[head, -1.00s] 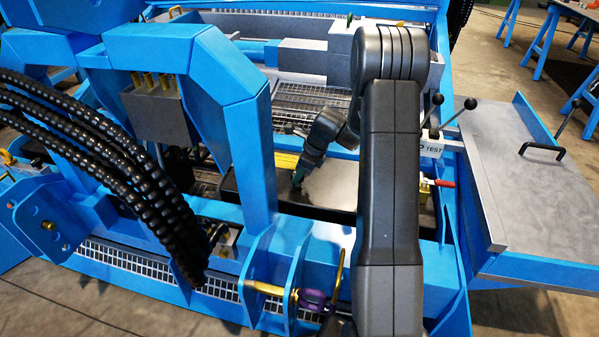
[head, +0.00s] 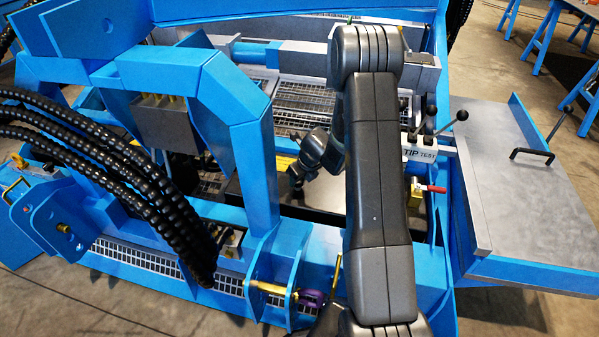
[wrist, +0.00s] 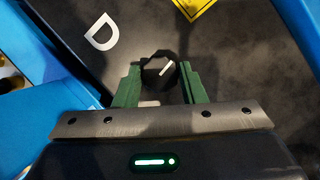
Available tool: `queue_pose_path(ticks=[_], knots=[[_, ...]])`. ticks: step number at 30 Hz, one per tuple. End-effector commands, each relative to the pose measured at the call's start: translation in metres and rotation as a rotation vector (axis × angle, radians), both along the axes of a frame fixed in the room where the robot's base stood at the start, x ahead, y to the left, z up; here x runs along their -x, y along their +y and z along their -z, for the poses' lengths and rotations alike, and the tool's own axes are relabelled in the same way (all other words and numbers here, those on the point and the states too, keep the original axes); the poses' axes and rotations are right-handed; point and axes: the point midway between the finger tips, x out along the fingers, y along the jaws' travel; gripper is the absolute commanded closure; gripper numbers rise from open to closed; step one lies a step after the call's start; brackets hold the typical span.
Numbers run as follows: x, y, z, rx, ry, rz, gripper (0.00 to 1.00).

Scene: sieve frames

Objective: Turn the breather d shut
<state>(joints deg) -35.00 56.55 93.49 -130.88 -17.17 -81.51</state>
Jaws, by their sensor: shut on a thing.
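The breather d is a small dark knob (wrist: 159,69) with a white pointer line slanting up to the right in the wrist view. It sits on a dark plate beside a white letter D (wrist: 101,31). My gripper (wrist: 160,75) has its two green fingers on either side of the knob and is shut on it. In the head view my gripper (head: 297,176) is low over the dark plate behind the blue frame. The knob is hidden there.
A blue arched frame (head: 238,130) and thick black hoses (head: 130,190) stand left of my arm. A red-handled valve (head: 432,188) and black-knobbed levers (head: 461,116) are to the right. In the wrist view, blue walls (wrist: 40,110) and a yellow sign (wrist: 187,12) lie near the knob.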

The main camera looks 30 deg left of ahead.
Motion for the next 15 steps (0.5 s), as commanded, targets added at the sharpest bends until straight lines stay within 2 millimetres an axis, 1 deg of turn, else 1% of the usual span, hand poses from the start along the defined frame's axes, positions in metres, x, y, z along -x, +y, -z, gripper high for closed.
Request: queue_pose_path(ticks=[1,6,15], knots=[[0.0011,0.0005,-0.0029,0.000,0.002,0.025,0.86],[0.0011,0.0004,-0.0014,0.001,0.001,0.102,0.86],[0.0009,0.0008,-0.0003,-0.001,0.000,0.157,0.86]])
